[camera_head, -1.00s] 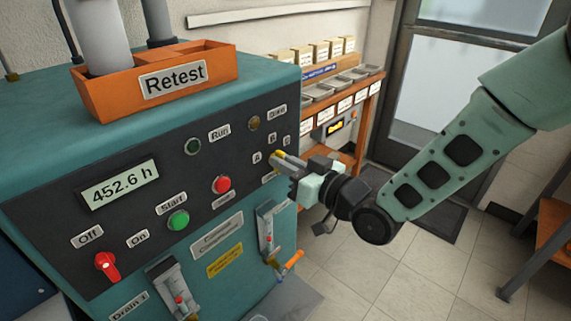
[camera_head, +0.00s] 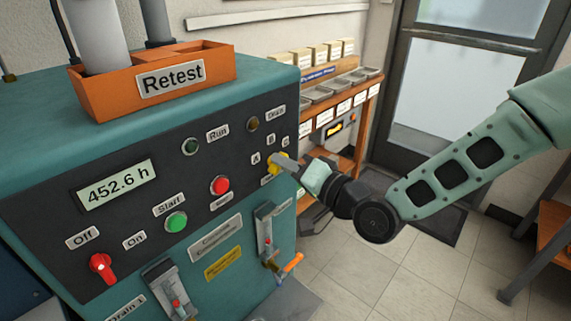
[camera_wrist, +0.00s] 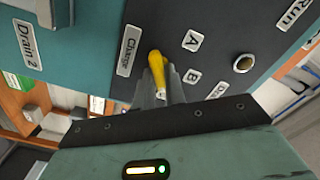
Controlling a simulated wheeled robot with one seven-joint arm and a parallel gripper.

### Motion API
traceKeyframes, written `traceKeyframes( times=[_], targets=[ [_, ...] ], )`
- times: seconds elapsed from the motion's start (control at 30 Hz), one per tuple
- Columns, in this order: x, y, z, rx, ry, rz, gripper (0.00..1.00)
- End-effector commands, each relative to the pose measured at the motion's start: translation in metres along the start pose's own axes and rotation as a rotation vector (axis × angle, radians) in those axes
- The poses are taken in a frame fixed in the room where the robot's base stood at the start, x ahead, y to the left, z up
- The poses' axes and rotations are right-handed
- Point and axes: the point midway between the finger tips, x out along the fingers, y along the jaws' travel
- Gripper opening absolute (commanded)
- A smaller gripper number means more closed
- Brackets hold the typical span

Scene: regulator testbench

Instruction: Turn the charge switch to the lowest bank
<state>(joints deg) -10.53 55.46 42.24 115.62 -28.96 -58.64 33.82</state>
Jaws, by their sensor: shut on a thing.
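The charge switch is a yellow knob (camera_head: 272,166) at the right end of the dark panel on the teal machine. It also shows in the wrist view (camera_wrist: 155,72), next to the Charge label (camera_wrist: 128,50). Marks A (camera_wrist: 192,40), B (camera_wrist: 193,76) and C (camera_wrist: 219,90) lie around it. My gripper (camera_head: 281,163) reaches in from the right, its grey fingers shut on the knob. The fingers hide part of the knob in both views, and I cannot tell which mark it points to.
The panel also has a red button (camera_head: 220,185), a green button (camera_head: 176,221) and a red Off/On switch (camera_head: 103,267). A flow gauge with an orange handle (camera_head: 292,262) sits below my gripper. A shelf with trays (camera_head: 340,90) stands behind.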

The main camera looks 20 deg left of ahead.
Motion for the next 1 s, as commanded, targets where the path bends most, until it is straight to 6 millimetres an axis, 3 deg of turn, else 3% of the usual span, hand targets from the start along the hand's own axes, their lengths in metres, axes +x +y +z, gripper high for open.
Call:
traceKeyframes(
  times=[0.77,0.8,0.83,1.0],
  targets=[
    [-0.0002,0.001,-0.0008,0.1,0.002,0.001,0.0],
    [-0.0002,0.001,-0.0008,0.1,0.002,0.001,0.23],
    [-0.0002,0.001,-0.0007,0.1,0.002,0.001,0.31],
    [-0.0001,0.0009,-0.0004,0.099,0.001,0.001,0.34]
  ],
)
